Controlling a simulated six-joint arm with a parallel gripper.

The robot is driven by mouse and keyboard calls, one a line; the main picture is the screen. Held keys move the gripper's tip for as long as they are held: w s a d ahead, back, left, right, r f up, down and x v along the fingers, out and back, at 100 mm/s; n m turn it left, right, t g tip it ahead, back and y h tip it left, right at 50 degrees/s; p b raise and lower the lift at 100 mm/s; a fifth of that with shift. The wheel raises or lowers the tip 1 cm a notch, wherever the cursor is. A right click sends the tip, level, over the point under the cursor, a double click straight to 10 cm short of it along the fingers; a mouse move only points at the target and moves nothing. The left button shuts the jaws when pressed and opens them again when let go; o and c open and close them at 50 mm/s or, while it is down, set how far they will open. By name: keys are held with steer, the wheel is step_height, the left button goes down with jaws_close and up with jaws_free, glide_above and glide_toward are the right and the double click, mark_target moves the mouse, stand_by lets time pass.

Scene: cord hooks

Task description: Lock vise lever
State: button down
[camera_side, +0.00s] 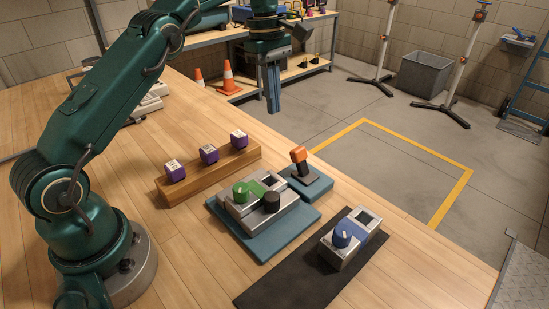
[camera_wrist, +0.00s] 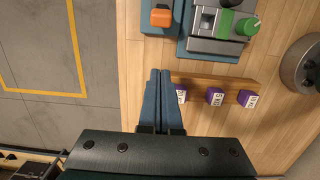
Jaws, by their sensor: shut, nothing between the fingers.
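A lever with an orange handle (camera_side: 299,154) stands tilted on a small blue-grey base (camera_side: 306,184) near the bench's far edge; the handle also shows at the top of the wrist view (camera_wrist: 161,17). Beside it, a grey metal fixture (camera_side: 285,208) with a green knob (camera_side: 241,191) and a black knob (camera_side: 271,202) sits on a blue plate (camera_side: 262,245). I cannot tell for certain which part is the vise lever. My gripper (camera_side: 273,110) is shut and empty, its blue fingers pointing down beyond the wooden block; the fingers also show together in the wrist view (camera_wrist: 160,73). It is apart from everything.
A wooden block (camera_side: 214,177) bears three purple cubes with white labels (camera_side: 208,154). A similar grey fixture with a blue knob (camera_side: 342,235) sits on a black mat (camera_side: 275,285). Traffic cones (camera_side: 229,78) and a shelf stand behind. The floor inside the yellow outline is clear.

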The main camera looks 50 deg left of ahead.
mark_target(301, 162)
steer(key=shift+f, duration=0.3)
steer(key=f, duration=0.6)
steer(key=d+f, duration=0.1)
steer(key=f, duration=0.2)
steer(key=shift+s+f, duration=0.1)
steer(key=shift+f, duration=0.1)
steer(key=d, duration=0.1)
steer(key=d+r, duration=0.1)
steer(key=d, duration=0.1)
steer(key=shift+r, duration=0.1)
steer(key=shift+d+r, duration=0.2)
steer(key=shift+d, duration=0.15)
